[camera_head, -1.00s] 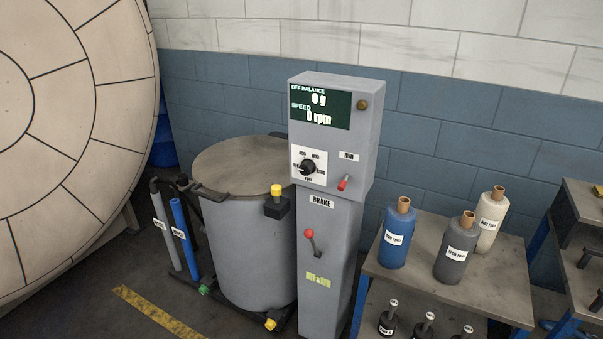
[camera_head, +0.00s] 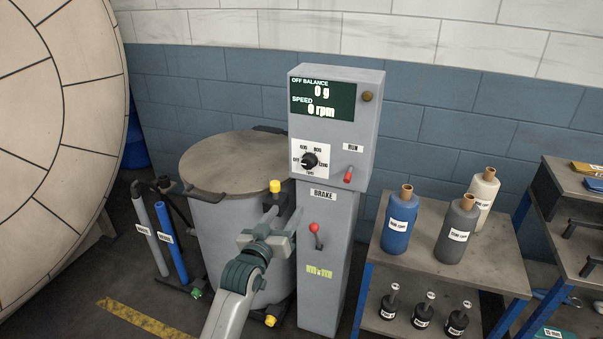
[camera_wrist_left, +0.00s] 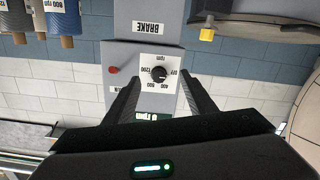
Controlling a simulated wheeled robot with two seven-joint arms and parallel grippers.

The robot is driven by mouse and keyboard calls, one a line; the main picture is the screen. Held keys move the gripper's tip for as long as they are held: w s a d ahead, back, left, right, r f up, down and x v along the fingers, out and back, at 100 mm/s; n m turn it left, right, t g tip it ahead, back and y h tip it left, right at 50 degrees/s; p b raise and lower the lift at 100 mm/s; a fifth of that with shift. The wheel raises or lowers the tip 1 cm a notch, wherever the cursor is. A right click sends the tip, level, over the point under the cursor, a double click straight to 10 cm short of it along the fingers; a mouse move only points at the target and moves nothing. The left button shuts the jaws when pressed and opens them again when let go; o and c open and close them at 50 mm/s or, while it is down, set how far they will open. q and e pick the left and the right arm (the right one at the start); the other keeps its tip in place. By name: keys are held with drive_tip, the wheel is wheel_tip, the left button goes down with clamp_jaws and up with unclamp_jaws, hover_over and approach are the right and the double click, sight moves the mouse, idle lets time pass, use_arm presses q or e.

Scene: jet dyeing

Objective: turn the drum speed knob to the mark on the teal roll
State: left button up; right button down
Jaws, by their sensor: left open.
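The black drum speed knob (camera_head: 309,161) sits on a white dial plate on the grey control cabinet (camera_head: 325,230). Its pointer appears to face OFF, and the display (camera_head: 322,100) reads 0 rpm. The knob also shows upside down in the wrist view (camera_wrist_left: 159,73), between the finger ends in the picture. My left gripper (camera_head: 283,214) is open and empty, below and left of the knob, apart from it. Blue (camera_head: 400,222), grey (camera_head: 457,230) and white (camera_head: 482,199) labelled rolls stand on a shelf. None looks clearly teal; their labels are hard to read.
A red-tipped RUN switch (camera_head: 348,175) and a red-knobbed BRAKE lever (camera_head: 315,233) are on the cabinet near the knob. A lidded grey drum (camera_head: 232,165) stands left of it. A teal labelled object (camera_head: 548,332) is cut off at the lower right.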

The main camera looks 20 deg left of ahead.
use_arm(q)
drive_tip(key=shift+t, duration=0.4)
wheel_tip(320, 180, up, 4)
drive_tip(key=shift+a+r, duration=0.15)
drive_tip(key=shift+r, duration=0.1)
drive_tip(key=p, duration=0.2)
approach(307, 165)
drive_tip(key=shift+w+p, duration=0.85)
drive_tip(key=shift+w, duration=3.35)
drive_tip(key=c, duration=1)
